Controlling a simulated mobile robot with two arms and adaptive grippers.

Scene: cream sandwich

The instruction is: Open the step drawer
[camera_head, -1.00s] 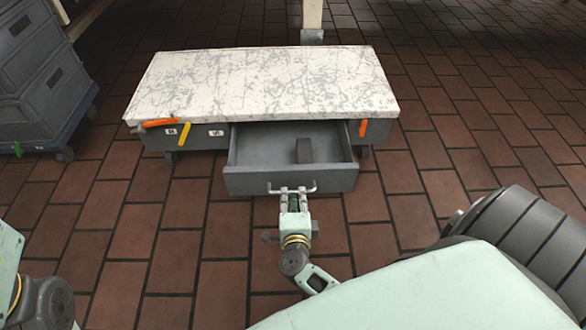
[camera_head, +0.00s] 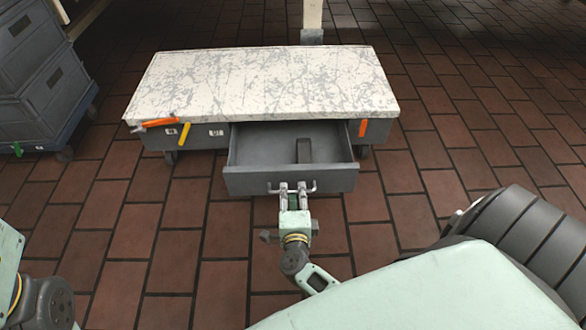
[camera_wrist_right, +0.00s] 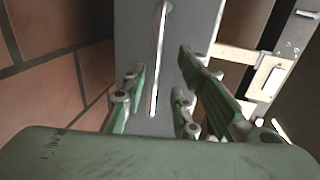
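The step drawer (camera_head: 290,182) is pulled out of the low step (camera_head: 262,85) with the white marbled top; its open tray shows a dark block inside. Its handle (camera_head: 313,187) is a light bar on the drawer front. My right gripper (camera_head: 292,186) is at the handle, its two fingers apart. In the right wrist view, the handle bar (camera_wrist_right: 160,60) runs between the open fingers (camera_wrist_right: 157,78), with gaps on both sides. My left gripper is out of view; only part of my left arm shows at the lower left.
Orange handles (camera_head: 160,122) (camera_head: 363,127) and a yellow one (camera_head: 185,134) stick out from the step's front. Grey crates (camera_head: 45,75) on a blue wheeled base stand at the left. A pale post (camera_head: 311,15) stands behind the step.

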